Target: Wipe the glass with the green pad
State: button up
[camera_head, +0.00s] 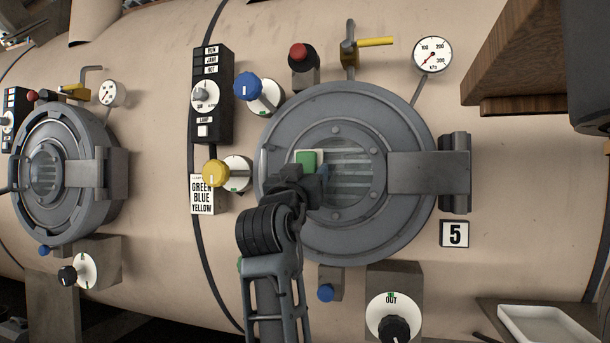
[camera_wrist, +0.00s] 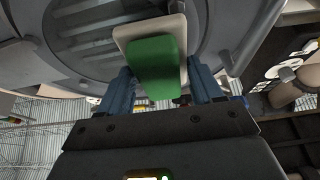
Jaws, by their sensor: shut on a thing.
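The glass (camera_head: 348,172) is a round window with grey slats behind it, set in the grey round door (camera_head: 400,225) of the machine marked 5; the glass also shows in the wrist view (camera_wrist: 85,22). My gripper (camera_head: 316,180) is at the left part of the glass. It is shut on the green pad (camera_head: 306,160), which has a white layer on its far side. In the wrist view the pad (camera_wrist: 155,68) sits between the two blue fingers, its white side towards the window. I cannot tell whether it touches the glass. My gripper hides the lower left of the window.
A blue knob (camera_head: 248,87) and yellow knob (camera_head: 215,173) stand left of the door. A red button (camera_head: 301,56), yellow-handled valve (camera_head: 375,42) and gauge (camera_head: 432,54) are above. A hinge block (camera_head: 430,172) crosses the door's right side. A white tray (camera_head: 545,330) is lower right.

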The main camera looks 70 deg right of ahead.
aim_at(329, 167)
jog(key=shift+d, duration=1)
dwell(0.4)
jog(key=shift+s+p, duration=0.65)
jog(key=shift+s, duration=1.2)
jog(key=shift+s+d, duration=0.1)
jog(key=shift+d, duration=0.1)
jog(key=shift+w+f+b, duration=0.1)
jog(key=shift+w+b, duration=0.55)
jog(key=shift+w, duration=0.6)
jog(key=shift+w+b, duration=0.3)
jog(key=shift+w, duration=0.5)
jog(key=shift+c, duration=0.9)
